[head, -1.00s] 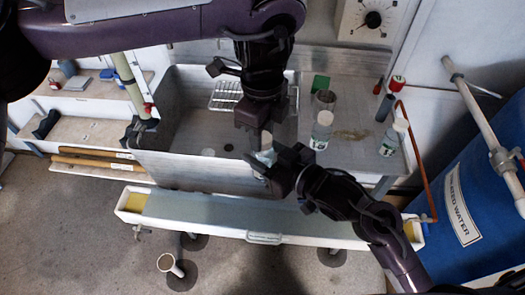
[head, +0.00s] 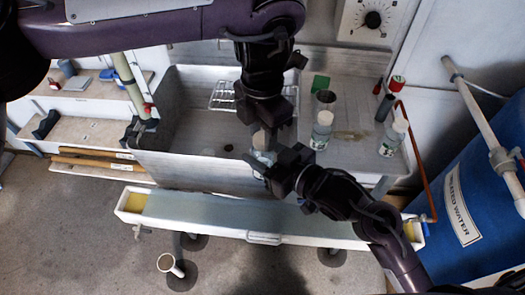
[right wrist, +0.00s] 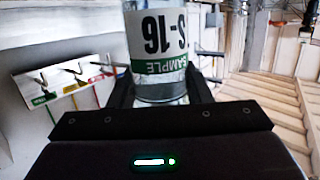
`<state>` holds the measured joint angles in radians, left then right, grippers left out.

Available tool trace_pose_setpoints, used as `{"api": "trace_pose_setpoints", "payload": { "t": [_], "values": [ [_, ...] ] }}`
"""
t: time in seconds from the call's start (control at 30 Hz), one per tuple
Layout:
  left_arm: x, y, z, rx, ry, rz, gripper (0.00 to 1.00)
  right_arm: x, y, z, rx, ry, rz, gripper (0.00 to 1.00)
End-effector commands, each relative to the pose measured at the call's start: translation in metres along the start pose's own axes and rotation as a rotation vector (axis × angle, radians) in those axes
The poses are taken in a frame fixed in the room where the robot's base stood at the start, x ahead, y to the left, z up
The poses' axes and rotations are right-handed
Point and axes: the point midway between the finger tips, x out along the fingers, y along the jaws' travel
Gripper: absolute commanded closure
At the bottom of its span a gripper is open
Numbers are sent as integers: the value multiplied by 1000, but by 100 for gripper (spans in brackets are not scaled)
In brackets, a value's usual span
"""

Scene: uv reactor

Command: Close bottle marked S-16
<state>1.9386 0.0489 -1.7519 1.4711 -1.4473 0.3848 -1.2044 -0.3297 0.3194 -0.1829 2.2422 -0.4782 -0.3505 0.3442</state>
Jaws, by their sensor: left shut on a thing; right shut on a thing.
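The bottle marked S-16 (right wrist: 158,45) fills the upper middle of the right wrist view, with a white label and a green SAMPLE band. My right gripper (right wrist: 160,92) is shut on its sides. In the head view the bottle (head: 263,158) is mostly covered by my right gripper (head: 269,168), in front of the sink. My left gripper (head: 263,140) points down right above the bottle. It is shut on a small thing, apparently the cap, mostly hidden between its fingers. Whether the cap touches the bottle neck cannot be told.
A bottle (head: 322,130) and another white-capped bottle (head: 392,137) stand on the ledge right of the sink (head: 190,125). A long tray (head: 205,208) lies in front; a blue barrel (head: 470,200) is at right.

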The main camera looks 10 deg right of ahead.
Motion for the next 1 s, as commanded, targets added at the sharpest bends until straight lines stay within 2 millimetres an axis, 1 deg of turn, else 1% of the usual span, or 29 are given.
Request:
{"api": "trace_pose_setpoints", "payload": {
  "t": [0.07, 0.1, 0.23, 0.27, 0.47, 0.57, 0.8, 0.9, 1.0],
  "values": [
    [0, 1, 0, -3, -1, 2, 93, 0, -1, 0, -1, 1, -2, 100],
    [0, 1, 0, -3, -1, 2, 63, 0, -1, 0, -1, 1, -2, 100],
    [0, 0, 0, -4, -1, 1, 46, 0, 0, 0, -1, 1, -1, 100],
    [0, 0, 0, -4, -1, 1, 44, 0, 0, -1, -1, 1, -1, 100],
    [0, 0, 0, -4, -1, 0, 44, 0, 0, -1, -1, 1, -1, 100],
    [-4, 0, 0, -4, -2, 1, 44, 0, 0, -1, -1, 1, 0, 100],
    [-35, 1, 1, -6, -4, 4, 44, 0, 0, -1, -1, 2, 0, 100],
    [-43, 0, 1, -5, -3, 3, 44, 0, 0, -1, -1, 2, 0, 100],
    [-46, 0, 0, -5, -1, 0, 44, 0, 0, -1, -1, 2, 0, 100]
  ]
}}
